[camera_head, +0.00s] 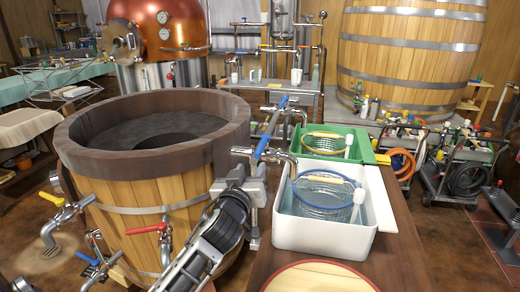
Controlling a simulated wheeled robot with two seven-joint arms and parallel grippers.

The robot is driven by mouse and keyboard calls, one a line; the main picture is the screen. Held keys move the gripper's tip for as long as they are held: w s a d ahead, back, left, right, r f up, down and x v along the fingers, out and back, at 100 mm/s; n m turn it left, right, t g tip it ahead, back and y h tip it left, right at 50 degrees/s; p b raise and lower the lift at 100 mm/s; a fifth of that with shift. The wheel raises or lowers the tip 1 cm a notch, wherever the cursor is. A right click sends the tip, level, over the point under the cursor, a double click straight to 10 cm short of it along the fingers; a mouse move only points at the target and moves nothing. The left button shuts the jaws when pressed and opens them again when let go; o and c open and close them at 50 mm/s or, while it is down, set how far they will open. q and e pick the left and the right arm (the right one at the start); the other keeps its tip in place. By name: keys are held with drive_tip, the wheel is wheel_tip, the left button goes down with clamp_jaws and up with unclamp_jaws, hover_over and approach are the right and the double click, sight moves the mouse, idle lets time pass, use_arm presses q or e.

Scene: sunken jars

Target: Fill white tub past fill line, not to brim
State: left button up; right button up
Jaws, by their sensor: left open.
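The white tub (310,238) stands on a brown counter right of the big wooden vat. A blue-rimmed wire basket (322,206) and a white-handled tool (358,204) are in it. The inside looks bluish-grey; I cannot make out a liquid level or a fill line. A metal tap spout (285,156) with a long blue lever (271,126) comes from the vat and reaches to the tub's back left corner. I see no clear stream. My left gripper (256,186) is open, just below the lever and left of the tub. My right gripper is not in view.
A green tub (338,134) with a yellow-rimmed basket stands behind the white tub. The wooden vat (150,200) has more taps with red (147,229) and yellow levers. A red-rimmed round board (318,279) lies in front.

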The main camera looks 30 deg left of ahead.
sight(260, 151)
use_arm(q)
drive_tip(key=x, duration=1)
drive_tip(key=shift+w+a+p, duration=0.1)
drive_tip(key=shift+w+p, duration=0.3)
clamp_jaws()
drive_tip(key=shift+f, duration=0.1)
